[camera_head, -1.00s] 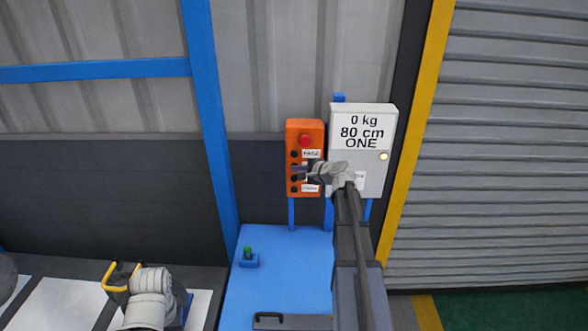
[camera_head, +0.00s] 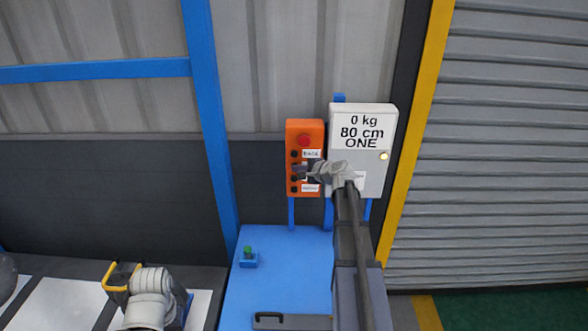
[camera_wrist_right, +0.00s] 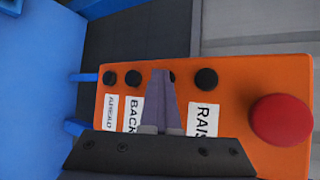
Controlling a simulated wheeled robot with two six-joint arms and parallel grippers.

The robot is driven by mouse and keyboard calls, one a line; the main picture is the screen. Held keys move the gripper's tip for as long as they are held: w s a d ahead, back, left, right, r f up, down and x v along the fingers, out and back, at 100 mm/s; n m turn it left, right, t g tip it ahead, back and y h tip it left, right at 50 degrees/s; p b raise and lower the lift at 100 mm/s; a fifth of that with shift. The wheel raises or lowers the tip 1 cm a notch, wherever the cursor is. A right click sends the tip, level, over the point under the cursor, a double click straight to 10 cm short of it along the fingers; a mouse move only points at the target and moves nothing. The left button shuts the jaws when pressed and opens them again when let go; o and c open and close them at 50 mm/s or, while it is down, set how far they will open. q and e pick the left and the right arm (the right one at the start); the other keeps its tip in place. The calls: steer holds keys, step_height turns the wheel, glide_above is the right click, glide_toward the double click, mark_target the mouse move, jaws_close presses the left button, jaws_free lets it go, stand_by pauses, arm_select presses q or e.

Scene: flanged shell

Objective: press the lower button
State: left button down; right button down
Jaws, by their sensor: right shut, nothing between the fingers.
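The orange control box (camera_head: 291,124) hangs upright, with a red knob (camera_head: 305,140) at its top and a column of black buttons below. In the right wrist view the box (camera_wrist_right: 230,105) lies sideways. There, one button (camera_wrist_right: 206,79) sits by a label reading "RAIS"; another (camera_wrist_right: 133,78) sits by "BACK". Between them, a black button (camera_wrist_right: 172,77) is partly hidden by my fingers, and its label is covered. My right gripper (camera_head: 299,172) is shut and empty in front of the box. Contact cannot be told. My left wrist (camera_head: 150,290) shows at lower left; its fingers are unclear.
A grey cabinet (camera_head: 373,125) reading "0 kg 80 cm ONE" stands right of the orange box. A blue surface (camera_head: 270,285) below carries a small green button (camera_head: 247,250). A blue post (camera_head: 208,110) stands left; a roller shutter (camera_head: 500,150) stands right.

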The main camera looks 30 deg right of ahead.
steer(key=shift+s+f, duration=0.15)
steer(key=shift+s, duration=0.15)
steer(key=shift+s+a, duration=0.1)
steer(key=shift+a, duration=0.05)
steer(key=s+a, duration=0.3)
steer(key=s, duration=0.2)
stand_by(0.5)
steer(key=shift+a, duration=0.1)
